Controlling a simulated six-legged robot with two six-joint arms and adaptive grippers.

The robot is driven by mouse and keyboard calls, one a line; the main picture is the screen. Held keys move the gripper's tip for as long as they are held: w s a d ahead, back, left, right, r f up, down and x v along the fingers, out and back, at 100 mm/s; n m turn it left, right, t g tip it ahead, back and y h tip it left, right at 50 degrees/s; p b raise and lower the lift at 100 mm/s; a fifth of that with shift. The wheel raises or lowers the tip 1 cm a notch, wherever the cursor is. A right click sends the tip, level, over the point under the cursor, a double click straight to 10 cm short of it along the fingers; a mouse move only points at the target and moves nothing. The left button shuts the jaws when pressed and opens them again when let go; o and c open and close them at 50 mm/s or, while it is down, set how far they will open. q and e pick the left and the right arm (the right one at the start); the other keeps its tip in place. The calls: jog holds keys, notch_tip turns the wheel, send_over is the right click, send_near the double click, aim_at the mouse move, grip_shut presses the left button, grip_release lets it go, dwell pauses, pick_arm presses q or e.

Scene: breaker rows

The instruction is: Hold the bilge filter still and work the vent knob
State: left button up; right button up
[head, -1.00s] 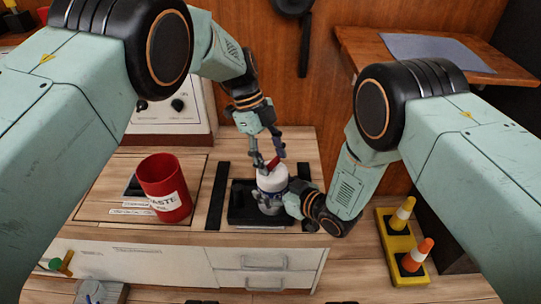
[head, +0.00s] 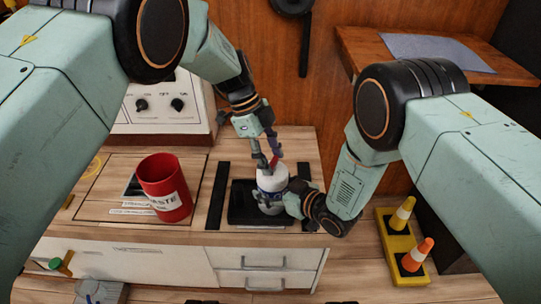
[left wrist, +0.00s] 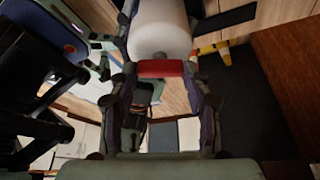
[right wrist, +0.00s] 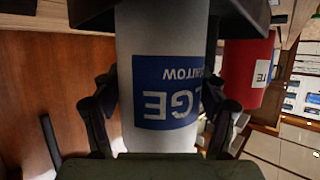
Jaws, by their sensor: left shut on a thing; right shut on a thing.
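The bilge filter (head: 273,182) is a white cylinder with a blue label, upright on a black tray (head: 243,215) on the bench. The label shows upside down on the filter in the right wrist view (right wrist: 165,90). My right gripper (head: 284,203) is shut around the filter's body from the right. The vent knob (head: 274,162) is a red bar on top of the filter. In the left wrist view the red knob (left wrist: 160,68) lies between the fingers of my left gripper (head: 269,160), which is shut on it from above. The fingers hide part of the knob.
A red waste bin (head: 164,188) stands left of the tray. A white panel with black knobs (head: 160,105) is behind it. Yellow blocks with orange and yellow cones (head: 403,245) are at the right. Black strips flank the tray.

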pick_arm(q)
jog(key=n+t, duration=0.2)
jog(key=n, duration=0.3)
jog(key=shift+s+n, duration=0.15)
jog(key=shift+n, duration=0.15)
dwell(0.4)
jog(key=o, duration=1.2)
jog(key=shift+c, duration=0.2)
jog(key=v, duration=1.2)
jog(key=shift+s+a, duration=0.2)
